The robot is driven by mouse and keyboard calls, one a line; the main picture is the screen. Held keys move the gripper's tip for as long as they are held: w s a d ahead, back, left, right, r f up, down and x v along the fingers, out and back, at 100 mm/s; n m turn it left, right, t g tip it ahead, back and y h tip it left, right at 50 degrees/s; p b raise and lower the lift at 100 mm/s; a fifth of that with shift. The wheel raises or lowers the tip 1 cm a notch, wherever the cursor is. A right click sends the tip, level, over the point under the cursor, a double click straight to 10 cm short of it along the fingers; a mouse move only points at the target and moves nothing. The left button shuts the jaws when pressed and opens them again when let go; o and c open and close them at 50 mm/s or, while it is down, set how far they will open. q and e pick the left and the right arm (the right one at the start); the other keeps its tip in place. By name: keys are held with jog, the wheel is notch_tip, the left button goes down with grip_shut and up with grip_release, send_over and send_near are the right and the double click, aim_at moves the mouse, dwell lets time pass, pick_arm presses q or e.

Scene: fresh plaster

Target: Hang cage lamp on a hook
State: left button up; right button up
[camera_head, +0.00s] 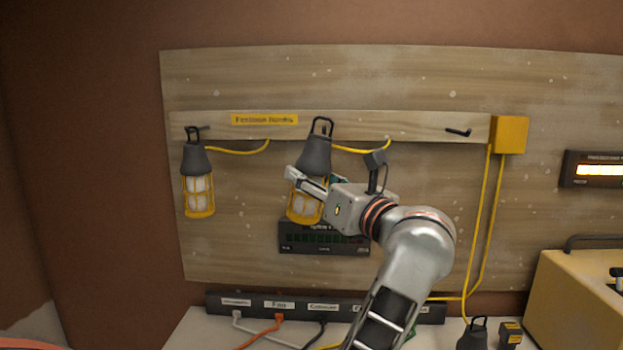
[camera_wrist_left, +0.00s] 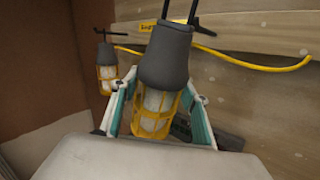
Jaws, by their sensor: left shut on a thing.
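My left gripper (camera_head: 308,184) is shut on a cage lamp (camera_head: 314,155) with a dark grey cap, black wire loop and yellow cage. In the left wrist view, the fingers (camera_wrist_left: 160,108) are on either side of the lamp's cage (camera_wrist_left: 154,108). The lamp is nearly upright, slightly tilted, its loop at the hook rail (camera_head: 420,128). A dark hook is close behind the loop; I cannot tell whether the loop is over it. Another cage lamp (camera_head: 199,190) hangs from the left hook. The right hook (camera_head: 458,132) is bare. My right gripper is not in view.
A dark panel (camera_head: 300,248) sits behind the held lamp. Below is a labelled power strip (camera_head: 255,306) with cords. A dark lamp top (camera_head: 473,334) and a yellow case (camera_head: 575,290) are at lower right. Yellow cable (camera_head: 488,215) runs down from a yellow box (camera_head: 509,135).

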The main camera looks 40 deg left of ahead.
pick_arm(q)
jog(key=w+a+f, duration=0.2)
jog(key=w+a, duration=0.2)
jog(key=w, duration=0.2)
jog(key=shift+w+b, duration=0.2)
jog(key=shift+b, duration=0.25)
dwell(0.6)
dwell(0.6)
jog(key=o, duration=1.5)
jog(key=v, duration=0.7)
jog(key=shift+d, duration=0.3)
jog(key=shift+s, duration=0.1)
